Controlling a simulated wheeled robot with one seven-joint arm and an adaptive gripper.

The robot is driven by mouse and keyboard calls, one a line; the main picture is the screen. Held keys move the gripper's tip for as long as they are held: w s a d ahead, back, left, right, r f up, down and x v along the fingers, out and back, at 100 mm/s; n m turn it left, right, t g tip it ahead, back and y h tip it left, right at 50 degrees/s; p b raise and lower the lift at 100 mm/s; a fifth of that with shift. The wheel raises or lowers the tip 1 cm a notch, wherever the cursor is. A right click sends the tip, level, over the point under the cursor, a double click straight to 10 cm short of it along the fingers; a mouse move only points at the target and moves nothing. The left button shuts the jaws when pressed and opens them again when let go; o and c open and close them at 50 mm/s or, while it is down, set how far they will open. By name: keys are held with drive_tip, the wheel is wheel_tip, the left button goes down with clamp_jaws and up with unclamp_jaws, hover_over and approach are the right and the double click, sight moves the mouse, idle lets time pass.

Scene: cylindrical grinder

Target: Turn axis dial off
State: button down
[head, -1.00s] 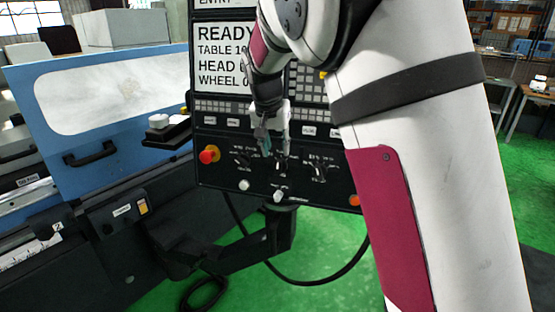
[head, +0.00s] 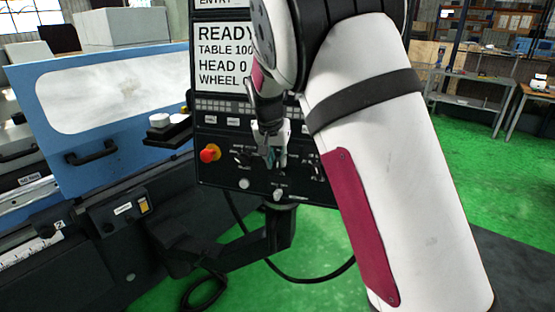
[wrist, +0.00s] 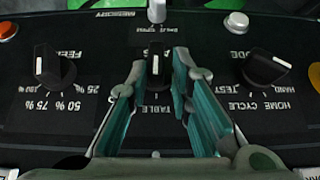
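The axis dial (wrist: 156,62) is a black knob with a white pointer line, in the middle of a row of dials in the upside-down wrist view. "TABLE" is printed beside it. My gripper (wrist: 162,60) is open, its teal-lined fingers on either side of the dial; the left finger in the picture is nearer. I cannot tell whether either finger touches it. In the head view my gripper (head: 271,158) is in front of the lower part of the black control panel (head: 212,172) and hides most of the axis dial.
The feed dial (wrist: 52,65) and mode dial (wrist: 264,68) flank the axis dial closely. A white knob (wrist: 156,12) and a white button (wrist: 237,22) are near. A red emergency stop (head: 210,153) is at the panel's left. The blue machine cover (head: 100,115) stands further left.

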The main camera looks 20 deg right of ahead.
drive_tip(key=shift+s+d+f+g, duration=0.2)
drive_tip(key=shift+d+g, duration=0.1)
drive_tip(key=shift+d, duration=0.05)
idle(0.4)
drive_tip(key=shift+h, duration=0.4)
drive_tip(key=shift+w+a+f+n+g+h+b, duration=0.1)
drive_tip(key=shift+w+a+n+g+h+b, duration=0.1)
drive_tip(key=shift+n+g+h+b, duration=0.3)
drive_tip(key=shift+w+a+f+n+g+h+b, duration=0.1)
drive_tip(key=shift+w+a+n+g+h+b, duration=0.15)
drive_tip(key=shift+h, duration=0.45)
drive_tip(key=shift+a+n+g+h+b, duration=0.2)
drive_tip(key=shift+n+g+h+b, duration=0.45)
drive_tip(key=shift+h, duration=0.85)
drive_tip(key=c, duration=1.6)
unclamp_jaws()
drive_tip(key=shift+a, duration=0.15)
